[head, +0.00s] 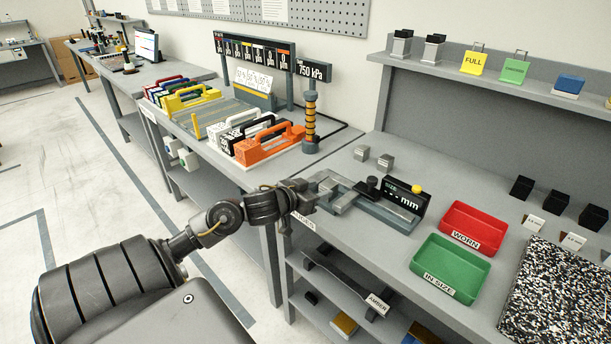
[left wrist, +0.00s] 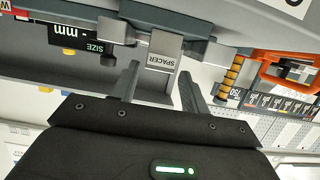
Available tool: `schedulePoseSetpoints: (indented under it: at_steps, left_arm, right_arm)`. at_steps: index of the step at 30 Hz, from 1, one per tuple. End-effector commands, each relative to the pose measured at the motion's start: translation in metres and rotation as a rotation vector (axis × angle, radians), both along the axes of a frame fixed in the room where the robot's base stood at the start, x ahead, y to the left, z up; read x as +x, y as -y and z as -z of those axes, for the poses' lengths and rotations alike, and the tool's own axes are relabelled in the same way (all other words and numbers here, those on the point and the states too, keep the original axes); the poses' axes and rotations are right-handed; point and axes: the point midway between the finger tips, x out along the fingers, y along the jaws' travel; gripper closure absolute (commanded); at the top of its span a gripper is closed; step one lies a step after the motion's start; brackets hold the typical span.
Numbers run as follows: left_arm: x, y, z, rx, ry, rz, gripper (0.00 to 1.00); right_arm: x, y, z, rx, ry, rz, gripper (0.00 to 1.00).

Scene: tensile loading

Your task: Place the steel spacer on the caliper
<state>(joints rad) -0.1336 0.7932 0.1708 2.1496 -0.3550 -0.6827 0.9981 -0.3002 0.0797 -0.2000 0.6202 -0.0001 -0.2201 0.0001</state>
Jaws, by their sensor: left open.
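The steel spacer (left wrist: 165,52), a light grey block labelled SPACER, shows in the left wrist view at the caliper (left wrist: 118,32); whether it rests fully on it I cannot tell. In the head view the caliper (head: 375,209) lies on the bench with a black "mm" size display (head: 405,197). My left gripper (head: 312,194) is at the caliper's left end. In the left wrist view its open fingers (left wrist: 160,78) point at the spacer, one on each side and apart from it. The spacer is hard to make out in the head view. My right gripper is out of view.
Two small grey labelled blocks (head: 374,157) stand behind the caliper. A red WORN tray (head: 478,225) and a green IN SIZE tray (head: 450,270) lie to its right. An orange-handled holder (head: 270,147) and a striped post (head: 310,120) stand at the back left.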

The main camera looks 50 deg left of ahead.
Motion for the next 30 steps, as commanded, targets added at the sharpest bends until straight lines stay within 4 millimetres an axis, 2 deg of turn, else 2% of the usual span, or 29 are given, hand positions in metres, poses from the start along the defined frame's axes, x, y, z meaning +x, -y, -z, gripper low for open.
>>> schedulePoseSetpoints:
  at_steps: [3,10,30]
  left_arm:
    - [-0.022,0.001,-0.006,0.003,-0.004,0.001,0.55]
    - [-0.043,0.001,-0.013,0.001,-0.002,-0.001,0.55]
    - [-0.046,0.001,-0.014,0.000,-0.001,0.000,0.55]
  right_arm:
    - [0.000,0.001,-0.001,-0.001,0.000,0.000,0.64]
    - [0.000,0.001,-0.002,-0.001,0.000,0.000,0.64]
    - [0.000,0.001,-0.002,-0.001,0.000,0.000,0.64]
